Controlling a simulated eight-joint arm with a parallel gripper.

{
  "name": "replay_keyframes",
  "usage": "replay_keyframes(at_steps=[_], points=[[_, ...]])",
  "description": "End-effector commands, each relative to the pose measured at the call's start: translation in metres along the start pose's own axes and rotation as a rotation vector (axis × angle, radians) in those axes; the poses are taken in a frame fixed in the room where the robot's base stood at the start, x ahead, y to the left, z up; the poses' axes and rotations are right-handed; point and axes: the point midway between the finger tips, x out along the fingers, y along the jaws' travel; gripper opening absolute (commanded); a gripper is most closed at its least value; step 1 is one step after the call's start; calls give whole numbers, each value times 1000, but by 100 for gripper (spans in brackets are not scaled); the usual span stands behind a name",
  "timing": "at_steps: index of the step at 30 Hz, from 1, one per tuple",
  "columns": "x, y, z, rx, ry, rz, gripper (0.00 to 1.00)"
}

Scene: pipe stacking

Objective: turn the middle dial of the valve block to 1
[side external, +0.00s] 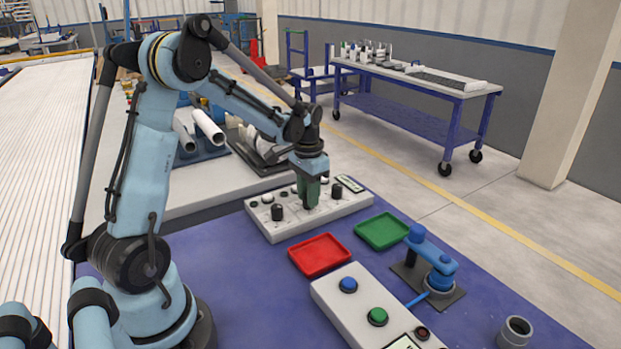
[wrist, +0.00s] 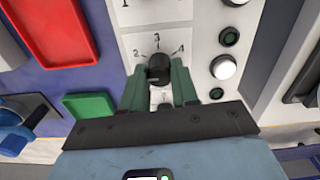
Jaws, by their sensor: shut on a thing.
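The valve block (side external: 268,229) is a long white box at the back of the blue table, with black dials on top. One dial (side external: 277,212) stands left of my gripper and another (side external: 337,191) stands right of it. My gripper (side external: 310,203) points down at the middle of the block. In the wrist view its green fingers are shut on the black middle dial (wrist: 158,66), one on each side. The numbers 2, 3 and 4 show around that dial. The fingers cover part of its scale, and I cannot tell which number its pointer faces.
A red tray (side external: 320,256) and a green tray (side external: 383,231) lie in front of the block. A white button box (side external: 345,300), a small blue arm model (side external: 432,268) and a grey ring (side external: 515,332) are nearer. White pipes (side external: 207,127) lie behind. Round buttons (wrist: 223,67) sit beside the dial.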

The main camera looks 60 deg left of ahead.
Motion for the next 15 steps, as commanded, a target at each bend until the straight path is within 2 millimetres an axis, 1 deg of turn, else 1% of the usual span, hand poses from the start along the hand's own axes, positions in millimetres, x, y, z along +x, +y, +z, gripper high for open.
replay_keyframes(at_steps=[6,15], points=[[-1,0,0,-195,-1,0,0],[-1,0,0,-402,-1,0,0]])
